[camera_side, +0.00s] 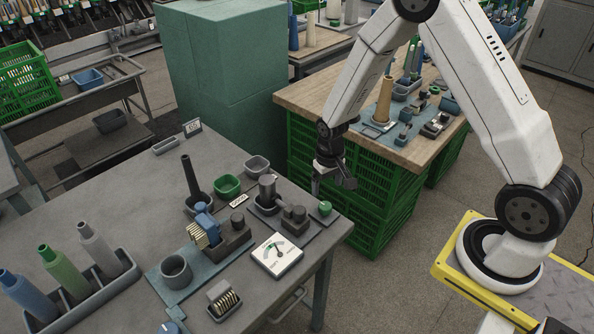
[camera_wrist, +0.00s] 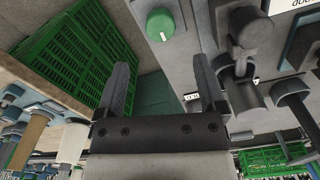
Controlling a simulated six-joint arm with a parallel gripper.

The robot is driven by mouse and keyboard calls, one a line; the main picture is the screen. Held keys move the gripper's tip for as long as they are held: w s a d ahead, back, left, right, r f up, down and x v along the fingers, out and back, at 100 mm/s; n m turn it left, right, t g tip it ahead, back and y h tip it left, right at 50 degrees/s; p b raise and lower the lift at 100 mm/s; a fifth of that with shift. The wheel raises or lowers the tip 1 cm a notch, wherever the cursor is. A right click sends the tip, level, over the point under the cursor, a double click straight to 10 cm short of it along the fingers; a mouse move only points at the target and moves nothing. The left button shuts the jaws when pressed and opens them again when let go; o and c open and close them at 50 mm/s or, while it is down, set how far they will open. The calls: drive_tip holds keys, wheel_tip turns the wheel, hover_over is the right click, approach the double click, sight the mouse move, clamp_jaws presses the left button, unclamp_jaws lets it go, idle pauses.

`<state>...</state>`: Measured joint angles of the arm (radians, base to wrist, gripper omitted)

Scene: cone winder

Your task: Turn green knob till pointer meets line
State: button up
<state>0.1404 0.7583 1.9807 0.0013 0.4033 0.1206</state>
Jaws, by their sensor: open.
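The green knob (camera_side: 325,207) sits on a small grey plate near the right corner of the grey table. In the wrist view the green knob (camera_wrist: 161,24) has a white mark on its lower edge and lies beyond the fingertips. A white dial (camera_side: 277,255) with a green arc and a dark pointer lies left of the knob in the side view; its fine marks are too small to read. My gripper (camera_side: 335,190) is above the table's right corner, close to the knob but apart from it. In the wrist view my gripper (camera_wrist: 160,75) is open, with nothing between its fingers.
Grey cylindrical fittings (camera_side: 268,190) stand just left of the knob. A green bowl (camera_side: 228,186), a dark upright cone (camera_side: 192,180) and a blue clamp (camera_side: 206,223) are further left. Green crates (camera_side: 380,210) stand under the wooden table (camera_side: 300,97) behind.

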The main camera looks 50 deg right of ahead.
sight(325, 205)
drive_tip(key=shift+f, duration=0.15)
drive_tip(key=shift+f, duration=3.75)
